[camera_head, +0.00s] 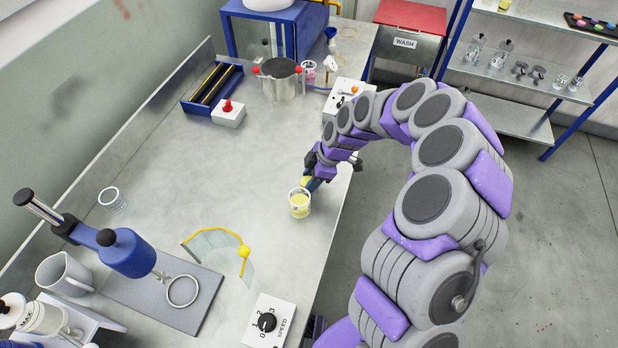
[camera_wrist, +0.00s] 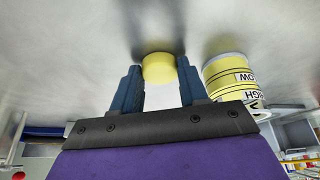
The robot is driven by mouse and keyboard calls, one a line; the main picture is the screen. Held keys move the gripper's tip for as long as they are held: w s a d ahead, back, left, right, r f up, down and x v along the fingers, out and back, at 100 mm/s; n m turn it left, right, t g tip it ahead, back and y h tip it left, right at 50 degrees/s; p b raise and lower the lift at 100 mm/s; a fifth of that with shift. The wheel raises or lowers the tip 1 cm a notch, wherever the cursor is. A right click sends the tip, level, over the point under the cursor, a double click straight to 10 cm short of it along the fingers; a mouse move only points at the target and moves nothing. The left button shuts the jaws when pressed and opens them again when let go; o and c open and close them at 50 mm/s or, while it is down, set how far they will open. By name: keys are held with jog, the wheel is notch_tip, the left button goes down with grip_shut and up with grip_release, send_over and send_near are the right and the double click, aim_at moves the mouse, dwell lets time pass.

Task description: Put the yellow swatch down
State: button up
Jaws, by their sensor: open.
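The yellow swatch (camera_wrist: 159,69) is a small round yellow disc in the wrist view. It rests on the grey steel bench top, between the tips of my gripper's blue fingers. My gripper (camera_wrist: 159,73) is open around it; a narrow gap seems to show at the fingers, but I cannot tell whether either touches. In the head view my gripper (camera_head: 312,181) is low over the bench's right side, and only a bit of yellow shows beside it.
A clear cup with yellow contents (camera_head: 299,204) stands right beside my gripper; its LOW and HIGH marks show in the wrist view (camera_wrist: 232,78). A curved clear guard (camera_head: 217,241) and a speed dial box (camera_head: 268,322) are nearer. The bench's middle is clear.

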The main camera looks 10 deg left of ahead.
jog(key=shift+s+d+f+g+p, duration=0.3)
jog(key=shift+s+f+p, duration=0.2)
jog(key=shift+s+p, duration=0.05)
jog(key=p+v, duration=0.1)
jog(key=v, duration=0.7)
jog(key=p+v, duration=0.1)
jog(key=v, duration=0.3)
jog(key=shift+w+a+r+p, duration=0.15)
jog(key=shift+w+r+p, duration=0.1)
jog(key=shift+w+p, duration=0.1)
jog(key=shift+a+r, duration=0.3)
jog(key=shift+r, duration=0.15)
jog(key=s+d+r+m+h, duration=0.1)
jog(key=s+d+r+m, duration=0.2)
jog(key=s+r, duration=0.3)
jog(key=s+d+r+m, duration=0.3)
jog(key=s+r, duration=0.2)
jog(key=r, duration=0.1)
jog(key=shift+s+d+r+m+h, duration=0.3)
jog(key=shift+s+d+m+h, duration=0.3)
jog(key=shift+s+d+m, duration=2.4)
jog(key=shift+s+d+r+m+h, duration=0.45)
jog(key=shift+s+d+m, duration=1.15)
jog(key=shift+s, duration=2.7)
jog(key=shift+s+d+r+m+h, duration=0.15)
jog(key=shift+s+d+m+h, duration=0.6)
jog(key=shift+s+d+m, duration=1.75)
